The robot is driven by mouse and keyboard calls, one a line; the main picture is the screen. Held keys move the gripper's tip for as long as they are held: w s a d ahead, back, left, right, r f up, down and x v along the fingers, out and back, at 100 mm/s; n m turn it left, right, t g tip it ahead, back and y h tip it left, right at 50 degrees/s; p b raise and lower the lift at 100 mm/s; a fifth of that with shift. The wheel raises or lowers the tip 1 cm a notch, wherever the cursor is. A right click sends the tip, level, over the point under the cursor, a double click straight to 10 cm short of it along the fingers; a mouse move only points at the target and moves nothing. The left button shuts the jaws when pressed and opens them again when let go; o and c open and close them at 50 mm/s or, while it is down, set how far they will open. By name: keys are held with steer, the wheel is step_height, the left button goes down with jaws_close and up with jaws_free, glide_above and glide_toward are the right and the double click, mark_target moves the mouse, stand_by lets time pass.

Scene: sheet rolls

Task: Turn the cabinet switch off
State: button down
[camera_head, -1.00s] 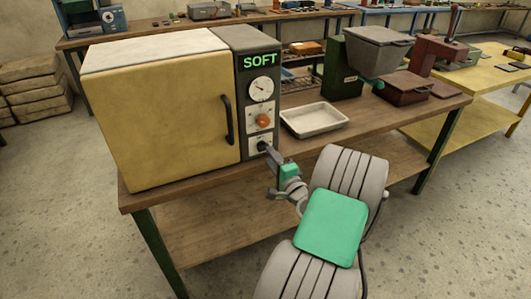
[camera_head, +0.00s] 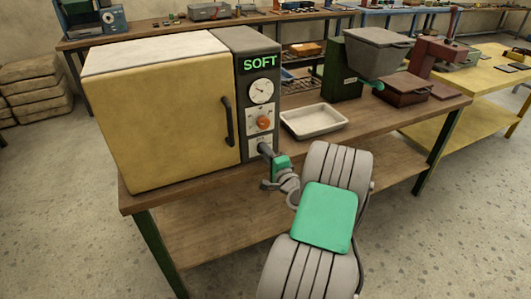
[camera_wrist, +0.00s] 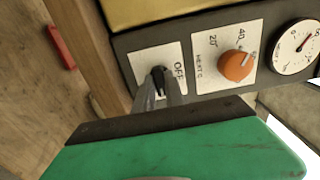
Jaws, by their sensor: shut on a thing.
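The cabinet (camera_head: 165,125) has a yellow door and a dark control panel, and it stands on a wooden bench. The switch (camera_wrist: 157,72) is a small dark lever on a white plate at the bottom of that panel. In the wrist view its plate (camera_wrist: 139,62) shows the word OFF to the right of the lever. My gripper (camera_head: 263,149) is at the switch, shut on its lever. It also shows in the wrist view (camera_wrist: 161,84). The fingers hide most of the lever, so I cannot tell its exact position.
Above the switch are an orange knob (camera_head: 263,123) and a round dial (camera_head: 261,91). A pale tray (camera_head: 314,121) lies on the bench (camera_head: 222,174) right of the cabinet. A dark green machine (camera_head: 343,68) stands behind it. The door has a dark handle (camera_head: 228,121).

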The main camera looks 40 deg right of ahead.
steer(key=shift+f+n+b, duration=0.15)
steer(key=shift+n+b, duration=0.15)
steer(key=shift+b, duration=0.15)
steer(key=n+b, duration=1.7)
steer(key=b, duration=0.7)
steer(key=shift+b, duration=0.35)
steer(key=c, duration=1.4)
jaws_free()
